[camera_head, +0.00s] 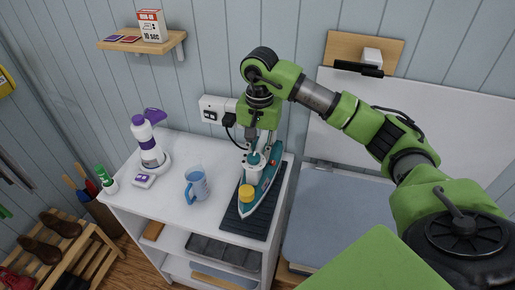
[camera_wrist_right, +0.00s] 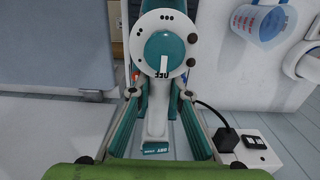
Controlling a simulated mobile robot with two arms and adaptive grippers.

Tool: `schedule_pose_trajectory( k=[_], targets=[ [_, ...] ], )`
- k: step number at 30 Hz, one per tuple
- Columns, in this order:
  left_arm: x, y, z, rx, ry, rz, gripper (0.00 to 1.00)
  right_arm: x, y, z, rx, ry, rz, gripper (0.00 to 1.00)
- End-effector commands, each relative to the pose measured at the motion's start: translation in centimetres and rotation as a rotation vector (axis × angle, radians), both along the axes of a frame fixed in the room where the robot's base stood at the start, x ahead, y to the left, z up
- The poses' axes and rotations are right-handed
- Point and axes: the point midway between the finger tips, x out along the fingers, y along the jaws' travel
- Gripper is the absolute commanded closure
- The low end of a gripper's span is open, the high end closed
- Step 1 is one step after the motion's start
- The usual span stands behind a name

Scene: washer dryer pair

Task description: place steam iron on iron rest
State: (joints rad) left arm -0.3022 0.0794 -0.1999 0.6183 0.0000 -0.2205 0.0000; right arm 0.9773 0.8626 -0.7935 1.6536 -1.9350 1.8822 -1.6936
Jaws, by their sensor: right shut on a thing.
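The steam iron (camera_head: 265,190) is teal and white with a yellow cap near its front. It lies flat over the dark ribbed iron rest (camera_head: 257,226) on the white cabinet top, its tip pointing toward the front. I cannot tell whether its sole touches the rest. My right gripper (camera_head: 262,148) comes down from above and is shut on the iron's handle. In the right wrist view the fingers (camera_wrist_right: 157,118) stand on either side of the white handle, behind the iron's teal dial (camera_wrist_right: 165,50). The iron hides much of the rest. My left gripper is out of view.
A blue measuring cup (camera_head: 196,185) stands left of the rest. A white and purple bottle (camera_head: 147,143) is farther left. A wall socket with a black plug (camera_head: 230,119) is behind the iron. A blue-grey surface (camera_head: 335,215) lies to the right.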

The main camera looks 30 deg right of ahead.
Motion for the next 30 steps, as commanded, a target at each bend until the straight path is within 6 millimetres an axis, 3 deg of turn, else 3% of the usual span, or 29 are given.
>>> schedule_pose_trajectory(
  k=[12, 25, 26, 27, 30],
  targets=[
    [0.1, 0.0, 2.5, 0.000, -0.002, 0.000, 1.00, 0.6, -0.6, -3.5, 0.000, -0.001, 0.000, 1.00],
    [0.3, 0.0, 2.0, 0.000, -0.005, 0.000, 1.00, 0.7, -0.6, -4.2, 0.000, -0.004, 0.000, 1.00],
    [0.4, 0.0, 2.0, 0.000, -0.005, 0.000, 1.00, 0.5, -0.6, -4.4, -0.001, 0.000, 0.000, 0.80],
    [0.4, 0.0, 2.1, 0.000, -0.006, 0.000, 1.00, 0.5, -0.6, -4.3, -0.001, 0.000, 0.000, 0.69],
    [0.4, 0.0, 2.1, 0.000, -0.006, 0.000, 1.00, 0.5, -0.6, -4.3, -0.002, 0.001, 0.000, 0.65]
  ],
)
